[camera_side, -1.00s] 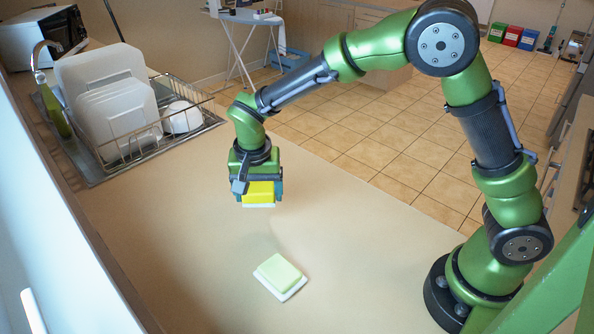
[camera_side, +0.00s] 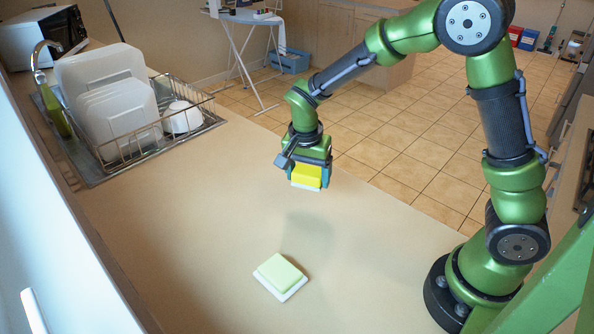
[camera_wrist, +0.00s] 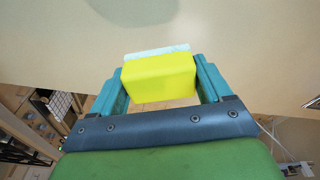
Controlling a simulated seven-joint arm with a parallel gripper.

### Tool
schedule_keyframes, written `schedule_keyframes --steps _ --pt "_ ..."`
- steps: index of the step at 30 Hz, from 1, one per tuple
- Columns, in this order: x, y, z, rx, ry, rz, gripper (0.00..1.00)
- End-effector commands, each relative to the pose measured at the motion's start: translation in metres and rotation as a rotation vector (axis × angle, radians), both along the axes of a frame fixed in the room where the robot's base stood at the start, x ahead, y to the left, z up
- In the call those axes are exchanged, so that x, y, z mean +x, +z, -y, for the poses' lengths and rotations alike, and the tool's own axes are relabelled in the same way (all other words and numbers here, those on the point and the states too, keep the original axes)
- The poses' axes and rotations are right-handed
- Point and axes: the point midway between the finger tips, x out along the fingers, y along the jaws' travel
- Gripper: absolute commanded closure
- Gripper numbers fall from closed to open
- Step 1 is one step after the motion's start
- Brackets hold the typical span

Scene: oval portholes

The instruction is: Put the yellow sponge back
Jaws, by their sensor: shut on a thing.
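My gripper (camera_side: 308,178) is shut on the yellow sponge (camera_side: 307,174), which has a whitish layer along its lower face. It holds the sponge in the air above the counter, and a shadow falls on the counter below. In the wrist view the sponge (camera_wrist: 160,78) sits between the two teal fingers. A pale green block (camera_side: 280,272) lies on a white base (camera_side: 290,292) on the counter, in front of and below my gripper. I cannot tell whether the block is a second sponge.
The beige counter (camera_side: 190,220) is clear around the white base. A wire dish rack (camera_side: 150,150) with white plates (camera_side: 118,110) and a white cup (camera_side: 182,118) stands at the back left beside a tap (camera_side: 38,60). The counter's far edge drops to a tiled floor.

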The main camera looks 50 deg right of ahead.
Motion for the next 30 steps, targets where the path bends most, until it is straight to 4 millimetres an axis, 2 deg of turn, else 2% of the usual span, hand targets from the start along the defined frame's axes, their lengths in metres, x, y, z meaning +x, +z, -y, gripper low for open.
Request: schedule_keyframes --steps 1,4,7,11,14,24,30 --pt "-0.013 -0.004 0.018 0.001 -0.086 -0.003 0.60" --pt "-0.035 -0.012 0.040 0.002 -0.233 -0.003 0.60" --pt "-0.050 -0.019 0.050 0.002 -0.338 -0.001 0.60" --pt "-0.047 -0.022 0.051 0.002 -0.391 0.010 0.60" --pt "-0.031 -0.024 0.053 0.000 -0.402 0.014 0.60" --pt "0.054 -0.033 0.060 0.002 -0.401 0.013 0.60" --pt "0.092 -0.036 0.063 0.002 -0.398 0.013 0.60"
